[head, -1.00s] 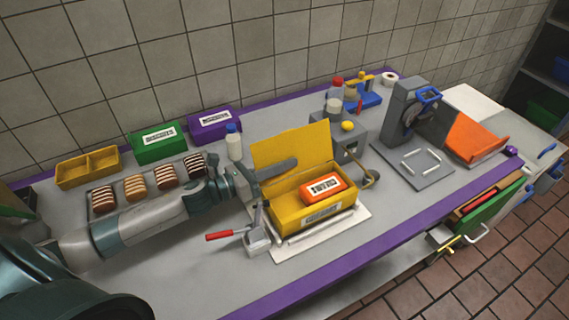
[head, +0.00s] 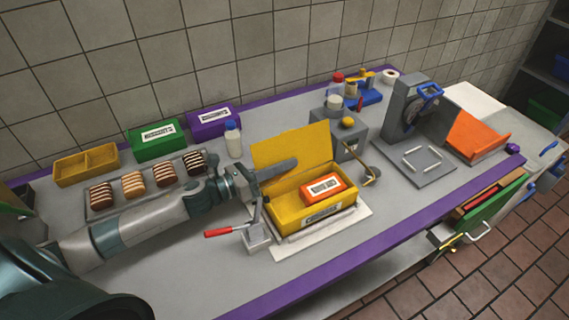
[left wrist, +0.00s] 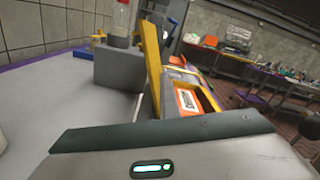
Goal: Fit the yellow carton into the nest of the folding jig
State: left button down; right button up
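The yellow carton (head: 315,214) stands with its lid (head: 290,146) raised at the back, and an orange box with a white label (head: 322,187) lies inside. The carton is over the white base of the folding jig (head: 362,218); I cannot tell how deep it sits. A lever clamp with a red handle (head: 218,233) is at its left front corner. My left gripper (head: 278,170) reaches in from the left, its grey finger in front of the lid and above the carton's left end. Its opening cannot be made out. The left wrist view also shows the orange box (left wrist: 188,101). My right gripper is out of view.
A grey block with a crank (head: 347,150) stands behind the carton's right side. A slicer-like machine (head: 405,110) is right. The front bench is clear.

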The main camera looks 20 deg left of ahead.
pick_arm(q)
jog(key=shift+f+b, duration=0.7)
jog(key=shift+f, duration=0.2)
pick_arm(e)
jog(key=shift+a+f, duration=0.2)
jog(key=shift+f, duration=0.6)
pick_arm(q)
jog(key=c, duration=1.9)
grip_release()
jog(key=shift+c, duration=0.2)
jog(key=shift+s+a, duration=0.1)
jog(key=shift+s+a+f+b, duration=0.15)
jog(key=shift+s+a+b, duration=0.2)
jog(key=shift+s, duration=0.1)
jog(key=b+v, duration=0.2)
jog(key=v, duration=0.4)
jog(key=shift+s, duration=0.15)
jog(key=b+v, duration=0.3)
jog(key=v, duration=0.6)
jog(key=shift+s+a, duration=0.2)
jog(key=shift+a, duration=0.1)
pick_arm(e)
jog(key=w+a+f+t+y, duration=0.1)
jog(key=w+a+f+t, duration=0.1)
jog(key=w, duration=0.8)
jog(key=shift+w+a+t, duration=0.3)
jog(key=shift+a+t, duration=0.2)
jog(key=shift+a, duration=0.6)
